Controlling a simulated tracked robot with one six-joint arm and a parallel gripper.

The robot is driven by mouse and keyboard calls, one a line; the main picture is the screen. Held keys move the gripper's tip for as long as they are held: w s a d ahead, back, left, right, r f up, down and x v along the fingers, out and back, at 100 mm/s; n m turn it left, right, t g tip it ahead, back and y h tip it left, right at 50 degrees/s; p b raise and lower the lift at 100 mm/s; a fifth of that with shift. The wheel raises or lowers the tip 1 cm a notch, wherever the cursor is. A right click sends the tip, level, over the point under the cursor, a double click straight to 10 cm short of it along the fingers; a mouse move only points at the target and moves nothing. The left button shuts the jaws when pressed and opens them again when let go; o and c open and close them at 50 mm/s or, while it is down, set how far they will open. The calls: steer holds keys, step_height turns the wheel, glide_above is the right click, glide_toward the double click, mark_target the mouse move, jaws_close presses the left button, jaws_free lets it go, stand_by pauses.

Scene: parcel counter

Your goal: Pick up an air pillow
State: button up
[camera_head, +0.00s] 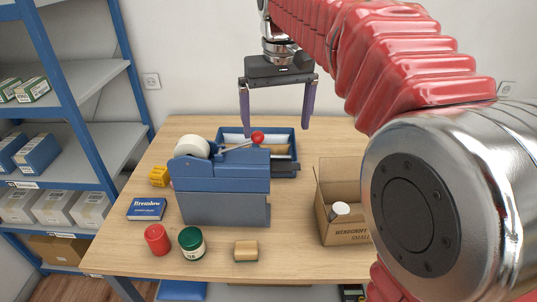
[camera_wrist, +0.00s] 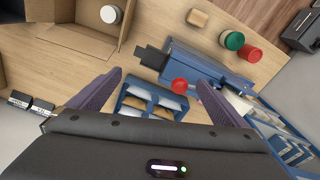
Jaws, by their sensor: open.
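My gripper (camera_head: 277,130) is open above the far part of the counter, its two purple fingers pointing down. It also shows in the wrist view (camera_wrist: 159,79), with nothing between the fingers. A blue divided tray (camera_head: 286,172) stands behind the tape dispenser, below my gripper. In the wrist view the tray (camera_wrist: 158,90) lies between the fingers and holds pale and tan pieces in its compartments. I cannot tell for certain that the pale pieces are air pillows. The dispenser hides part of the tray in the head view.
The blue tape dispenser (camera_head: 225,205) with a red-knobbed lever stands close in front of the tray. An open carton (camera_head: 347,238) with a white-topped item is to the right. Red (camera_head: 157,240) and green (camera_head: 192,244) jars stand front left. Blue shelving (camera_head: 62,95) is at left.

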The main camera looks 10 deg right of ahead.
steer(key=w+f+m, duration=0.1)
steer(key=w+f, duration=0.3)
steer(key=w, duration=0.7)
steer(key=m, duration=0.3)
glide_above(275, 155)
step_height(275, 155, down, 10)
steer(key=r, duration=0.1)
steer(key=shift+w+f+g, duration=0.1)
steer(key=shift+f+g, duration=0.15)
steer(key=shift+g, duration=0.15)
steer(key=shift+a, duration=0.1)
steer(key=shift+f, duration=4.15)
steer(key=shift+f, duration=2.75)
steer(key=shift+c, duration=0.5)
